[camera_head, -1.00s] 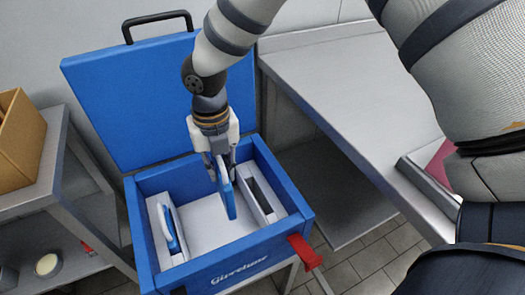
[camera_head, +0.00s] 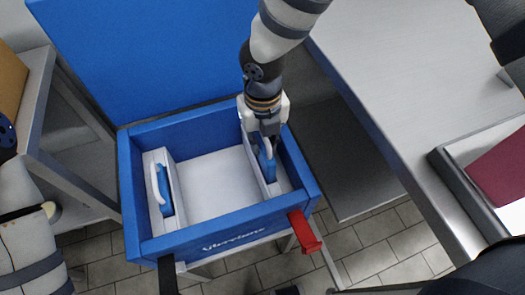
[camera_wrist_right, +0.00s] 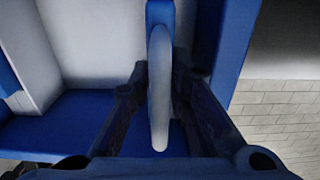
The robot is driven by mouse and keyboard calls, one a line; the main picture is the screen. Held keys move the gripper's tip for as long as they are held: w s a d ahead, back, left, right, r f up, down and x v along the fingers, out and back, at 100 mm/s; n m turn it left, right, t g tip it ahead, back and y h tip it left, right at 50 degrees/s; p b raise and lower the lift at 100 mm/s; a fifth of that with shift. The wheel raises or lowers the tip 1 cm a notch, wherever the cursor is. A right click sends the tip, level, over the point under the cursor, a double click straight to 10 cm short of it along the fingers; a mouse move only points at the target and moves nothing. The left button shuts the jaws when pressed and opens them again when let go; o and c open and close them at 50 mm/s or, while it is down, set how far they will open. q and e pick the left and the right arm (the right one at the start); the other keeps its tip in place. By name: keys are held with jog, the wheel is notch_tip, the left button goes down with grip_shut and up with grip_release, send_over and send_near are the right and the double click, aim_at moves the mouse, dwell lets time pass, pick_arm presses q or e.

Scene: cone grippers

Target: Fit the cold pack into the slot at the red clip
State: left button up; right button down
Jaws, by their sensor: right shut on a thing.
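The cold pack (camera_head: 268,168) is a blue slab with a white handle. My right gripper (camera_head: 266,142) is shut on its handle, above the right side of the open blue cool box (camera_head: 210,243). The pack is upright at the white slotted holder (camera_head: 283,184) along the right wall, beside the red clip (camera_head: 304,230). Its lower edge appears at the slot; how deep it sits I cannot tell. In the right wrist view the white handle (camera_wrist_right: 160,95) lies between both fingers. My left gripper is out of view.
A second blue pack (camera_head: 165,190) stands in the left holder (camera_head: 150,160). The box floor between the holders is clear. The raised lid (camera_head: 150,60) stands behind. A steel table (camera_head: 400,80) is on the right, a shelf (camera_head: 85,160) on the left. A black clip (camera_head: 167,275) hangs in front.

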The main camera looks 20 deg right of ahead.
notch_tip(320, 180, down, 5)
jog(key=shift+r+b, duration=0.1)
jog(key=shift+b, duration=0.2)
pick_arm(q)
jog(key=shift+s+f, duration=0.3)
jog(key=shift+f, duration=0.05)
pick_arm(e)
jog(key=shift+w, duration=0.1)
jog(key=c, duration=1.9)
grip_release()
jog(key=shift+c, duration=0.2)
jog(key=shift+o, duration=0.7)
notch_tip(320, 180, up, 12)
jog(key=shift+r+p, duration=0.1)
jog(key=shift+p, duration=0.7)
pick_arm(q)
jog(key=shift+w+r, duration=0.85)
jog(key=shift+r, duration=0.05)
